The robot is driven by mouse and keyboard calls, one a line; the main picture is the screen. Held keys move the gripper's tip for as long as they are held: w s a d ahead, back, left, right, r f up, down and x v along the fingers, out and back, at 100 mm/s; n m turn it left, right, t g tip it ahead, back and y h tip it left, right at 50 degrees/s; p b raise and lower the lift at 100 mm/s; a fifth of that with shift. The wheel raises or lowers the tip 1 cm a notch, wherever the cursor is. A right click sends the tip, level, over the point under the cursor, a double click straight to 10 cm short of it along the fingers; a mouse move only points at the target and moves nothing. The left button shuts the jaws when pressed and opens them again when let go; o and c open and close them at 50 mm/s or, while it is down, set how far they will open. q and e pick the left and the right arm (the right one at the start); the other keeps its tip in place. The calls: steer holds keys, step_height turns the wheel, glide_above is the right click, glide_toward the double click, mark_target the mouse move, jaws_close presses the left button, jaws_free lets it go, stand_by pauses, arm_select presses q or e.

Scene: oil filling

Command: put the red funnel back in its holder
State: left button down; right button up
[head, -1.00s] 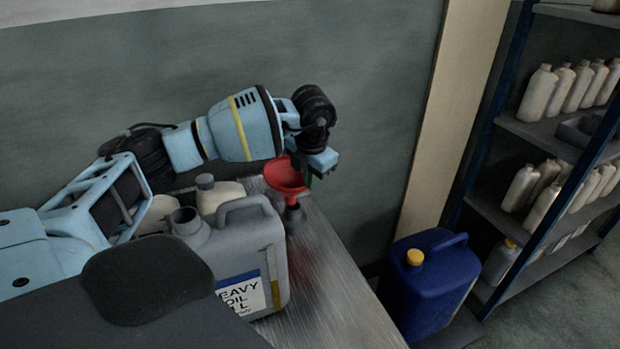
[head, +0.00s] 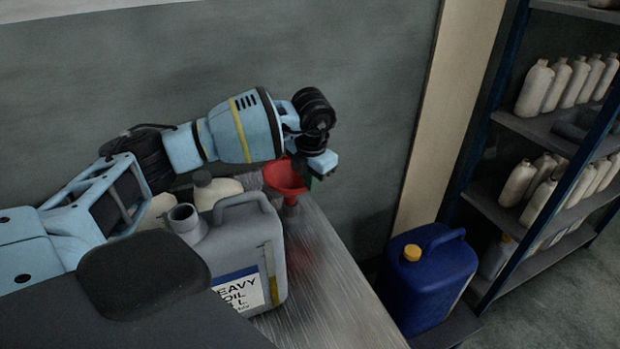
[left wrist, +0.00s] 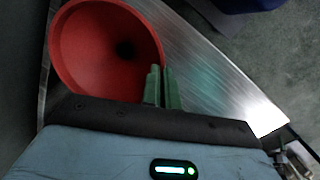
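The red funnel (head: 286,177) is upright, wide mouth up, over the metal bench top behind the grey oil can; it also fills the upper left of the left wrist view (left wrist: 95,45). A small dark piece shows under its stem; I cannot tell whether this is the holder or whether the stem sits in it. My left gripper (head: 309,182) is at the funnel's right rim. In the left wrist view its green fingers (left wrist: 163,88) are close together, one on each side of the rim, shut on it. My right gripper is not in view.
A grey heavy-oil can (head: 240,250) stands on the bench (head: 325,285) close in front of the funnel, with a pale bottle (head: 217,190) behind it. A blue canister (head: 432,285) is right of the bench. Shelves (head: 500,190) with white bottles stand far right. The bench's right part is clear.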

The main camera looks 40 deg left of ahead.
arm_select(q)
steer(key=shift+f, duration=1.45)
stand_by(0.3)
steer(key=c, duration=1.6)
jaws_free()
step_height(320, 180, up, 8)
steer(key=s+d, duration=0.1)
steer(key=shift+d+f, duration=0.15)
steer(key=shift+f, duration=0.05)
